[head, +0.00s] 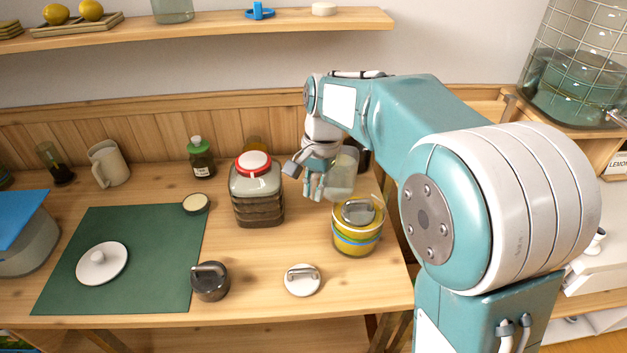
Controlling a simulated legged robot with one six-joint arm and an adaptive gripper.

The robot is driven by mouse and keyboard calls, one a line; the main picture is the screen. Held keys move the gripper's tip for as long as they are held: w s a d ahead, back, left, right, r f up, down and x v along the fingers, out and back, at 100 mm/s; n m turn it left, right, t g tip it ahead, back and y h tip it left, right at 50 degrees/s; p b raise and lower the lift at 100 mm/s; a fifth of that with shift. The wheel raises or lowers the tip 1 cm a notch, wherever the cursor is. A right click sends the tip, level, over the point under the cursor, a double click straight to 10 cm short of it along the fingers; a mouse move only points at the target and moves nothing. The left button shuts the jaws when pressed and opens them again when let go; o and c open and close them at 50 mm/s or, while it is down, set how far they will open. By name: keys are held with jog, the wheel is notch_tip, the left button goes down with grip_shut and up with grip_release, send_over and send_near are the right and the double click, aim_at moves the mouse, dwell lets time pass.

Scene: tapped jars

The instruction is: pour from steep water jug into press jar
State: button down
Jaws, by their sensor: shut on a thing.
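A clear, pale jug (344,172) stands or hangs just right of my gripper (316,187), at the back right of the wooden table. My gripper is shut on it, with the contact partly hidden by the fingers and arm. The jug looks roughly upright; whether its base touches the table is unclear. A round jar with yellow contents and a blue band (356,240) stands just in front of it, a grey handled piece on its top. A squarish clear jar with a red-rimmed lid and dark layers (258,207) stands to the left. Which one is the press jar is not certain.
A green mat (150,279) with a white knobbed lid (102,263) lies left. A dark handled weight (210,281) and white handled lid (303,280) lie in front. A green bottle (201,160) and beige mug (108,165) stand behind. A shelf (220,32) hangs above.

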jog(key=shift+f, duration=1.55)
jog(key=r, duration=0.1)
jog(key=g+y, duration=0.1)
jog(key=a+r+y, duration=0.1)
jog(key=shift+s+a+r, duration=0.1)
jog(key=shift+s+r, duration=0.2)
jog(key=shift+s, duration=0.05)
jog(key=shift+s+f+g+y, duration=0.3)
jog(key=shift+g+y, duration=0.1)
jog(key=shift+y, duration=0.25)
jog(key=shift+s+f+g+y, duration=0.3)
jog(key=shift+g+y, duration=0.1)
jog(key=shift+y, duration=0.25)
